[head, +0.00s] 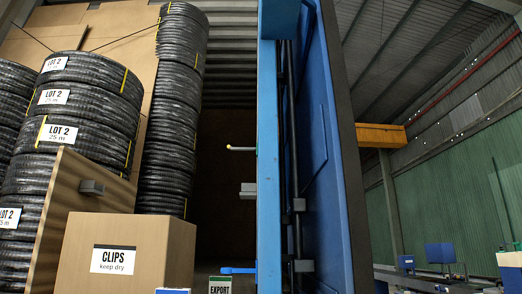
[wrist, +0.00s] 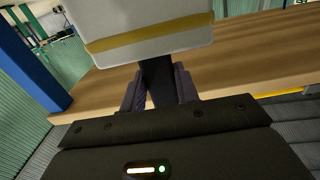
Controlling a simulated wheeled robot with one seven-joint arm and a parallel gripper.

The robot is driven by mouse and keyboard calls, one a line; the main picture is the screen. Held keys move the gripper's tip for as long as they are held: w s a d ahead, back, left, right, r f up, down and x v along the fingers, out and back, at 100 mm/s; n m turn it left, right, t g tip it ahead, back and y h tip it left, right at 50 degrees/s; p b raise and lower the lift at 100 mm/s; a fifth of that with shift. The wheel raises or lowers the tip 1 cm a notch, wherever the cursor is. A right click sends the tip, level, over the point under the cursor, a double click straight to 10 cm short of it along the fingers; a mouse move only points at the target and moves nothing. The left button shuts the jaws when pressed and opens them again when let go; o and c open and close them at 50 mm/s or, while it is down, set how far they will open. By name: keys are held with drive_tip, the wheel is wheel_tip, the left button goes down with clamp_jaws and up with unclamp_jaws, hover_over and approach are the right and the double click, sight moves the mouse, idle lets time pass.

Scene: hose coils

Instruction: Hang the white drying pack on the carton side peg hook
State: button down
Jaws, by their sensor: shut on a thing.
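In the wrist view my gripper (wrist: 160,92) is shut on the dark strap or tab of the white drying pack (wrist: 145,22). The pack has a yellow band and sits beyond the fingertips, its far part cut off by the top edge. My gripper and the pack do not show in the head view. There, a pale peg with a yellow tip (head: 241,148) sticks out left from the blue door post (head: 267,180). A blue peg (head: 238,270) sticks out lower on the same side. I cannot tell which is the carton side hook.
A carton marked CLIPS (head: 125,250) stands left of the post, before a wooden board (head: 60,200) and tall stacks of black hose coils (head: 92,95). A blue door leaf (head: 325,150) stands open right of the post. In the wrist view a wooden plank surface (wrist: 250,55) lies behind the pack.

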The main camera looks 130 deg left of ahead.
drive_tip(key=shift+r, duration=0.1)
drive_tip(key=shift+s+d+r+p, duration=0.1)
drive_tip(key=shift+s+r+p, duration=0.05)
drive_tip(key=shift+r+p, duration=0.35)
drive_tip(key=shift+s+d, duration=0.1)
drive_tip(key=shift+v, duration=2.05)
drive_tip(key=v, duration=0.6)
drive_tip(key=shift+r+p, duration=0.2)
drive_tip(key=shift+p, duration=0.2)
